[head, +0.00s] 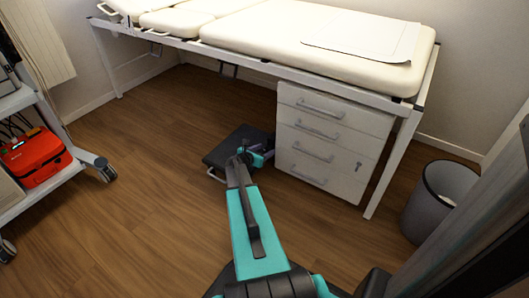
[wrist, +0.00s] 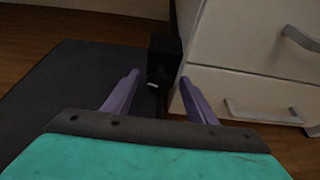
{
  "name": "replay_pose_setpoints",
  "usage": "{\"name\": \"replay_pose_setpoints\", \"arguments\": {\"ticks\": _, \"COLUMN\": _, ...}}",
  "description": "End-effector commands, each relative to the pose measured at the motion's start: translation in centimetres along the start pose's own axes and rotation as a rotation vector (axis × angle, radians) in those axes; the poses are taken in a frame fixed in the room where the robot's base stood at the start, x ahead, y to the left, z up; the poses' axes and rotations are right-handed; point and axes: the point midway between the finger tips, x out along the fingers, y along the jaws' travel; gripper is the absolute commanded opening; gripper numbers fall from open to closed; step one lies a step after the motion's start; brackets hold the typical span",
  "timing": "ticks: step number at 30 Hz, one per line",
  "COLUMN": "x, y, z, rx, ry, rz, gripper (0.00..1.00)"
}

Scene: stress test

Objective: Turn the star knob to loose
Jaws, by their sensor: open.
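My gripper (wrist: 159,77) is open, with its two purple fingers apart and nothing held between them in the wrist view. A black block-like part (wrist: 165,55) stands just beyond and between the fingertips, beside the white drawer unit. A small pale spot shows at its lower end. I cannot make out a star shape, so I cannot tell whether this is the star knob or its mount. A dark flat platform (wrist: 70,85) lies low to the left. In the head view this platform (head: 222,155) is on the floor, and my arm's end partly hides it.
The white drawer unit (head: 328,148) stands close on the right, with protruding handles. An exam couch (head: 255,35) is above and behind. A grey bin (head: 425,205) is at the right. A trolley with a red case (head: 35,158) is at the left. Floor (head: 130,190) between is clear.

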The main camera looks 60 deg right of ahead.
Motion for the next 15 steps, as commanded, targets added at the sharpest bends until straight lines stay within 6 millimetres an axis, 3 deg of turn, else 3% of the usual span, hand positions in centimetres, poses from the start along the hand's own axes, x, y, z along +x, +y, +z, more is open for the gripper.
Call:
{"name": "replay_pose_setpoints", "arguments": {"ticks": 8, "x": 0.06, "y": 0.0, "z": 0.01, "rx": 0.0, "ry": 0.0, "rz": 0.0, "gripper": 0.52}}
{"name": "replay_pose_setpoints", "arguments": {"ticks": 15, "x": 0.05, "y": 0.01, "z": 0.0, "rx": 0.0, "ry": 0.0, "rz": 0.0, "gripper": 0.13}}
